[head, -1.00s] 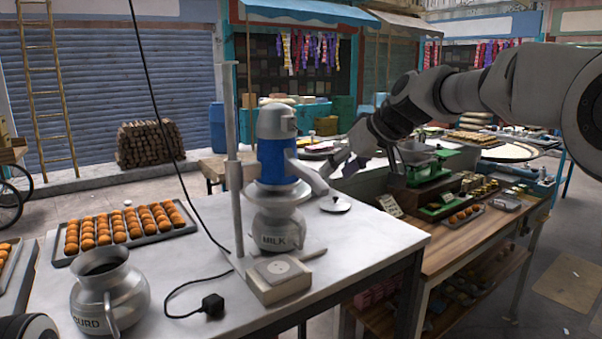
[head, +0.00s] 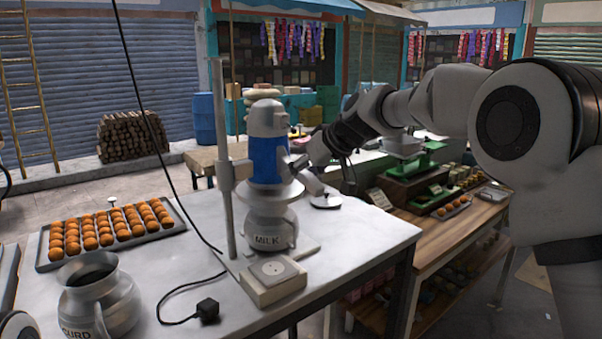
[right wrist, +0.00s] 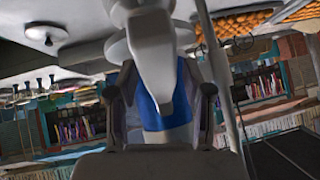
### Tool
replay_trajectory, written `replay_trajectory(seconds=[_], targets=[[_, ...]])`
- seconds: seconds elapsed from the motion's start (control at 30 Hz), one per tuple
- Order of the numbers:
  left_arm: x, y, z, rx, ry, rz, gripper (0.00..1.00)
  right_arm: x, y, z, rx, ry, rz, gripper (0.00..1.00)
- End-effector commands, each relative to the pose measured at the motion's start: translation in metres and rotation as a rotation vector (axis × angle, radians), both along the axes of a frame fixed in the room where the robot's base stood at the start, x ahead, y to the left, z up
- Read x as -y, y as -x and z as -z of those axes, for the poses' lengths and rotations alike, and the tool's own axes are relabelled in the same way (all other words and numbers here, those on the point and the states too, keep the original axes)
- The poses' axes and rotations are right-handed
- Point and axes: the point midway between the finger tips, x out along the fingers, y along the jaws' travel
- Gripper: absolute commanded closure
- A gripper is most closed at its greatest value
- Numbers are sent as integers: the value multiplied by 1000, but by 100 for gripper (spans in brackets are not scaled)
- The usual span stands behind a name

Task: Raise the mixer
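The mixer (head: 267,160) is a grey-and-white motor body with a blue band, beside an upright metal pole (head: 226,165). Its wide lower disc sits at the mouth of a metal pot labelled MILK (head: 270,233). A grey handle (head: 310,183) sticks out from its right side. My right gripper (head: 302,165) is close against the mixer at this handle. In the right wrist view, which is turned over, the open fingers (right wrist: 160,100) stand either side of the pale handle (right wrist: 152,45), with the blue band behind. Gaps show beside the handle. My left gripper is out of view.
A tray of orange sweets (head: 105,236) and a metal pot labelled CURD (head: 100,298) stand at the left. A black plug with cable (head: 207,310) lies in front. A small lid (head: 326,202) lies right of the mixer. A side stall (head: 450,225) adjoins on the right.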

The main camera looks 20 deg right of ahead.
Motion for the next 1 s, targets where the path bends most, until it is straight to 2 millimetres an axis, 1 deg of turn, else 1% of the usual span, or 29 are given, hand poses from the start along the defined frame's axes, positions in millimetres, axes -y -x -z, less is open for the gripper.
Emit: replay_trajectory(seconds=[0.03, 0.07, 0.1, 0.13, 0.33, 0.43, 0.47, 0.57, 0.7, 0.8, 0.9, 1.0], targets=[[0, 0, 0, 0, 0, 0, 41, 0, 0, 0, 0, 0, 0, 67], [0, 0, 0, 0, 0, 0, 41, 0, 0, 0, 0, 0, 0, 78], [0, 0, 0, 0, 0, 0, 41, 0, 0, 0, 0, 0, 0, 92], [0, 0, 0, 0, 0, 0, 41, 0, 0, 0, 0, 0, 0, 100], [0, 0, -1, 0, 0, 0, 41, 0, 0, -2, 0, 0, 0, 100], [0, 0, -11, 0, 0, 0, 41, 0, 0, -15, 1, 1, 0, 100], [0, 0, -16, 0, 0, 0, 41, 0, 0, -21, 2, 1, 0, 100], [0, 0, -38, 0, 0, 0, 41, 0, -1, -50, 5, 0, 2, 100], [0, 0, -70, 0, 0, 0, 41, 0, -1, -96, 7, 0, 2, 100], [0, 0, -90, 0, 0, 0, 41, 0, -1, -122, 7, 0, 1, 100], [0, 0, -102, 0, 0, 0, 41, 0, -1, -140, 7, -1, 3, 100], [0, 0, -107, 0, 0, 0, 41, 0, -1, -146, 5, -1, 2, 100]])
